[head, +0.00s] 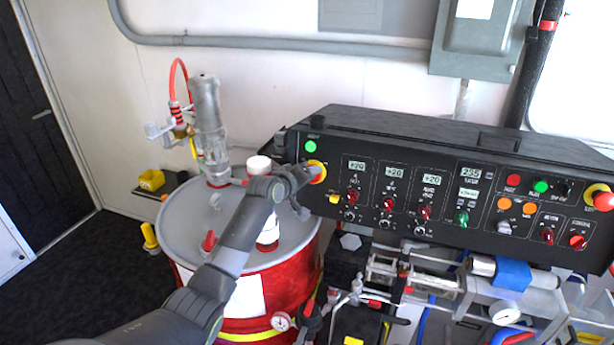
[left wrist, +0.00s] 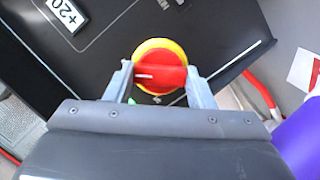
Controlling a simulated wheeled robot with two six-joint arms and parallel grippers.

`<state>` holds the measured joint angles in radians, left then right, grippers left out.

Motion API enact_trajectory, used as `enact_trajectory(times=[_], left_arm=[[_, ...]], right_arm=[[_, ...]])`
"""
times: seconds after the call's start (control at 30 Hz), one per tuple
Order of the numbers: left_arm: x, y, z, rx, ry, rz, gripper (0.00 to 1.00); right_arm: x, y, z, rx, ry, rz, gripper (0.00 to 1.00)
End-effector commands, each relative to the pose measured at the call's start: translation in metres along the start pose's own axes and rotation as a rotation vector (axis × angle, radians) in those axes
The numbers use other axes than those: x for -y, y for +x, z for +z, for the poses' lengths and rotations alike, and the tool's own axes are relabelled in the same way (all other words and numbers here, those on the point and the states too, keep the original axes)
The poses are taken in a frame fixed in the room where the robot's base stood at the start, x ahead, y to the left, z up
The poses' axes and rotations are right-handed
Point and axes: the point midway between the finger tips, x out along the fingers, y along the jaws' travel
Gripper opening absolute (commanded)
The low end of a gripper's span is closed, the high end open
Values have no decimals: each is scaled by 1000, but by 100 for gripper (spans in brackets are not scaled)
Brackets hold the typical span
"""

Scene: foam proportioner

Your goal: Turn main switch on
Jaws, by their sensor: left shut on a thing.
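The main switch (head: 317,171) is a red knob on a yellow round base at the left end of the black control panel (head: 340,205). In the left wrist view the red knob (left wrist: 158,74) sits between my two fingers, its white mark pointing to the left of the picture. My left gripper (head: 308,172) reaches the panel from the left and is shut on the knob. The gripper hides part of the switch in the head view. My right gripper is not in view.
A green light (head: 311,146) sits just above the switch. Displays and red knobs line the panel to the right, with a red-and-yellow button (head: 602,198) at its far end. A red drum (head: 240,300) with a grey lid and pump stands below my left arm.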

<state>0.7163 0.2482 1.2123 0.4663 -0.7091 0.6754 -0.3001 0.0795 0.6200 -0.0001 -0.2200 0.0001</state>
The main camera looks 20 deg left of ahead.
Motion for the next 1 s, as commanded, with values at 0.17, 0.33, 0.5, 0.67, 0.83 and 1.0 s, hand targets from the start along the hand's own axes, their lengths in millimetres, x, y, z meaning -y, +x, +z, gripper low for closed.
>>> enact_trajectory(times=[0.17,0.33,0.5,0.67,0.83,1.0], left_arm=[[1,0,1,3,40,-13,26],[1,0,2,3,53,-17,26],[2,0,2,3,55,-18,26],[2,0,2,3,55,-18,26],[1,0,1,2,54,-17,71],[0,0,1,1,54,-15,71]], right_arm=[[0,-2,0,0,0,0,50],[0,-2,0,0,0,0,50],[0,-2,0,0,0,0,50],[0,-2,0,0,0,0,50],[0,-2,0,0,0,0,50],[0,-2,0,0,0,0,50]])
